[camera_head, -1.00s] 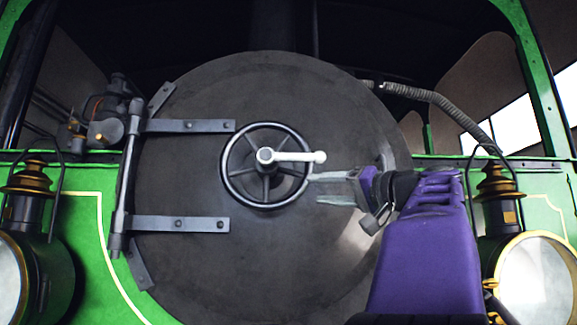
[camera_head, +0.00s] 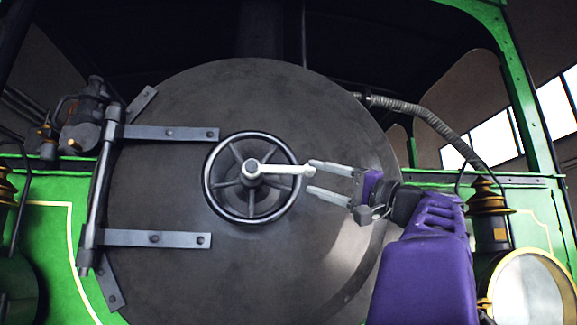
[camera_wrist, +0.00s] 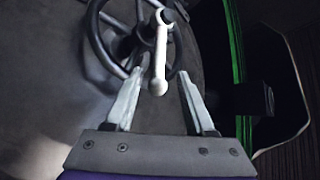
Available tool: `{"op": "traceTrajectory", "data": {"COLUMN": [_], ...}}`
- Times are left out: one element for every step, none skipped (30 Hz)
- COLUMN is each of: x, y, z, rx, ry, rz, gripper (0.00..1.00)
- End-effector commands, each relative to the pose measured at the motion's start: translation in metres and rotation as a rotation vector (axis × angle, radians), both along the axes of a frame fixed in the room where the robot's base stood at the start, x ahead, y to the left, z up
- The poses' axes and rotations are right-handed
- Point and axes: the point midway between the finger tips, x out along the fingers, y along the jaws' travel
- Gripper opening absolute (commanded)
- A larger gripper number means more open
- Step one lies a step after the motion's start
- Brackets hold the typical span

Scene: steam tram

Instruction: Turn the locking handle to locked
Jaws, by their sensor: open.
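The locking handle (camera_head: 285,169) is a pale lever on the hub of a dark spoked handwheel (camera_head: 208,180), at the middle of a round dark smokebox door (camera_head: 270,95). The lever points to the right, about level, with its knob just past the wheel's rim. My gripper (camera_head: 311,177) is open, its fingers pointing left toward the wheel, the upper fingertip close to the knob. In the wrist view the handle (camera_wrist: 160,55) runs down toward my gripper (camera_wrist: 161,80), its knob between the two fingers in the picture. I cannot tell whether a finger touches it.
Two hinge straps (camera_head: 160,239) join the door to a vertical hinge bar (camera_head: 97,200) at left. A ribbed hose (camera_head: 430,115) runs at upper right. A brass-rimmed lamp (camera_head: 530,285) stands at lower right, near my arm. The door face below the wheel is clear.

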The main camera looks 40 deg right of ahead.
Motion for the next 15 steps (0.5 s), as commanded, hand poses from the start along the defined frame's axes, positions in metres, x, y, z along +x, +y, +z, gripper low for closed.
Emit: {"op": "traceTrajectory", "data": {"x": [0.012, 0.017, 0.025, 0.03, 0.035, 0.042, 0.046, 0.05, 0.055, 0.059, 0.062, 0.065, 0.068, 0.069, 0.071], "y": [0.004, 0.006, 0.008, 0.01, 0.012, 0.014, 0.015, 0.017, 0.019, 0.019, 0.02, 0.022, 0.022, 0.022, 0.023], "z": [0.008, 0.01, 0.014, 0.016, 0.019, 0.022, 0.023, 0.025, 0.028, 0.029, 0.03, 0.031, 0.031, 0.032, 0.032], "rx": [0.001, 0.001, 0.001, 0.001, 0.001, 0.0, 0.001, 0.0, 0.0, 0.0, 0.0, 0.0, 0.0, 0.001, 0.001], "ry": [0.001, 0.001, 0.002, 0.002, 0.002, 0.001, 0.001, 0.001, 0.001, 0.001, 0.001, 0.001, 0.001, 0.001, 0.002], "rz": [0.005, 0.005, 0.004, 0.005, 0.004, 0.003, 0.002, 0.004, 0.002, 0.001, 0.001, 0.002, 0.001, 0.0, -0.001], "gripper": [0.55, 0.55, 0.55, 0.55, 0.55, 0.55, 0.55, 0.55, 0.55, 0.55, 0.55, 0.55, 0.55, 0.55, 0.55]}}
